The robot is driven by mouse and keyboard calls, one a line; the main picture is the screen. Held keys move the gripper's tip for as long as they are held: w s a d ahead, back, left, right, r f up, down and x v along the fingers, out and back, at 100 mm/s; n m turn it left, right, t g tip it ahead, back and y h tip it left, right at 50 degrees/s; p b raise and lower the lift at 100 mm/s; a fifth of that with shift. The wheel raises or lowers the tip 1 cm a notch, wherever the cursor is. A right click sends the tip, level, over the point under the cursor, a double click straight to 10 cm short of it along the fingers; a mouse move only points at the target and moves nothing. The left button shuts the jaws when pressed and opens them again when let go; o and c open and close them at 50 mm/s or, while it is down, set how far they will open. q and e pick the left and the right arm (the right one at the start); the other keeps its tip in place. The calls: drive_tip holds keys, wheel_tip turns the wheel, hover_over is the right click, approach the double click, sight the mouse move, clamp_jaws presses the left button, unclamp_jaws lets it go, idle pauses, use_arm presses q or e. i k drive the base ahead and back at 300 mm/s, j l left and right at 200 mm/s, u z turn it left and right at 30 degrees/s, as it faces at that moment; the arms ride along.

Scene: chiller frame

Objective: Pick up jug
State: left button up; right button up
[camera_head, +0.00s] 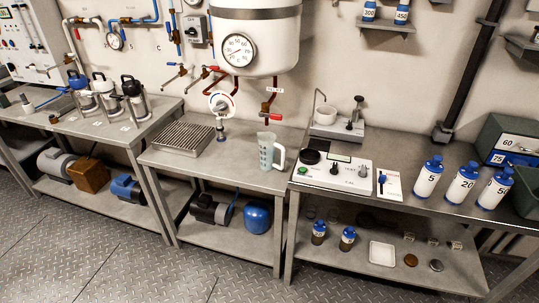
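A pale, translucent jug (268,151) with a white handle on its right side stands upright on the middle metal table (222,171), near that table's right edge. Markings show faintly on its front wall. The white tank (256,40) hangs above and behind it, and a red-handled tap (269,108) is just above and behind the jug. Neither of my grippers shows in this view.
Left of the jug are a dial on a stand (221,103) and a ribbed metal grate (182,138). To the right, a white control unit (333,172) and blue-capped bottles (428,178) stand on the right table. The tabletop in front of the grate is clear.

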sight(267, 144)
drive_tip(key=z, duration=0.35)
drive_tip(key=i+j+z, duration=0.15)
drive_tip(key=j+z, duration=0.2)
drive_tip(key=j, duration=0.15)
drive_tip(key=i+j+z, duration=0.1)
drive_tip(key=j+z, duration=0.2)
drive_tip(key=j, duration=0.2)
drive_tip(key=j+z, duration=0.2)
drive_tip(key=j, duration=0.9)
drive_tip(key=i, duration=0.05)
